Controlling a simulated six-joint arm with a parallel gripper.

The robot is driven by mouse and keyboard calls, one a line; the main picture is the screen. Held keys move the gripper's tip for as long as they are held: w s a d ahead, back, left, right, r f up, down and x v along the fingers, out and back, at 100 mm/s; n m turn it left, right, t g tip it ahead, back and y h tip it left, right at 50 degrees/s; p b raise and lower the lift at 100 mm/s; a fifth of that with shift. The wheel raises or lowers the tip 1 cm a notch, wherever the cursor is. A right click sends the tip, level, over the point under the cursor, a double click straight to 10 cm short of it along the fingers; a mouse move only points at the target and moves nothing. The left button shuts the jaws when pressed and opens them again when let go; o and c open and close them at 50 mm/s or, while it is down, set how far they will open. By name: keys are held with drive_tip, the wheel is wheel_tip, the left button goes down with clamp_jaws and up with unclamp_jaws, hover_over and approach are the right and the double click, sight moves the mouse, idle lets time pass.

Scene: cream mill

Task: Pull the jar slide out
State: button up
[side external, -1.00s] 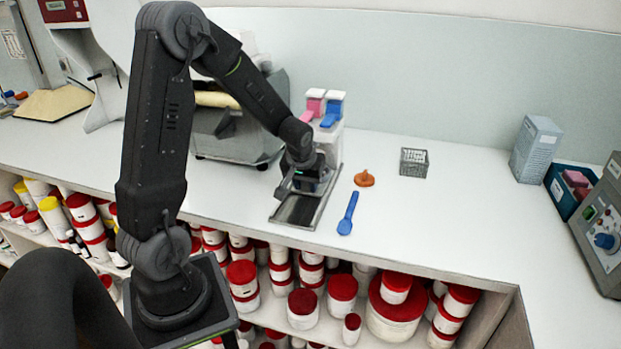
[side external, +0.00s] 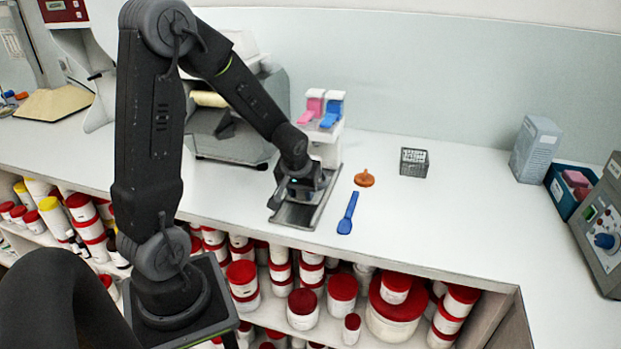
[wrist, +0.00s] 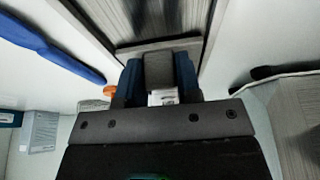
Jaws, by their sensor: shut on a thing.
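My gripper (side external: 297,193) is low over the front part of the metal track (side external: 303,216) that runs out from under the white dispenser (side external: 328,148) with a pink and a blue lever. In the wrist view, my gripper (wrist: 157,82) has its two blue-lined fingers closed on a dark grey block, the grip of the jar slide (wrist: 158,66). A grey crossbar (wrist: 205,46) lies just beyond the fingers. In the side view my gripper hides most of the slide. No jar can be made out.
A blue scoop (side external: 348,212) and an orange piece (side external: 364,179) lie close to the right of the track. A wire basket (side external: 414,163) stands farther right. A grey machine (side external: 232,140) is at the left. The counter's front edge is just ahead of the track.

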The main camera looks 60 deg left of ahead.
drive_tip(key=shift+s+d, duration=2.1)
drive_tip(key=shift+d, duration=0.05)
drive_tip(key=o, duration=1.6)
drive_tip(key=shift+o, duration=0.2)
drive_tip(key=shift+r, duration=0.1)
wheel_tip(320, 180, up, 5)
drive_tip(key=s+d, duration=0.2)
drive_tip(key=shift+s+d, duration=0.4)
drive_tip(key=s+d+r+m+t+h, duration=0.1)
drive_tip(key=s+d+r+m, duration=0.2)
drive_tip(key=d+r, duration=0.3)
drive_tip(key=s+d+r+m+t+h, duration=0.1)
drive_tip(key=s+d+r+m, duration=0.1)
drive_tip(key=d+r+m, duration=0.3)
drive_tip(key=shift+s+d+r+m+t+h, duration=0.4)
drive_tip(key=shift+d+m, duration=0.1)
drive_tip(key=shift+d, duration=0.25)
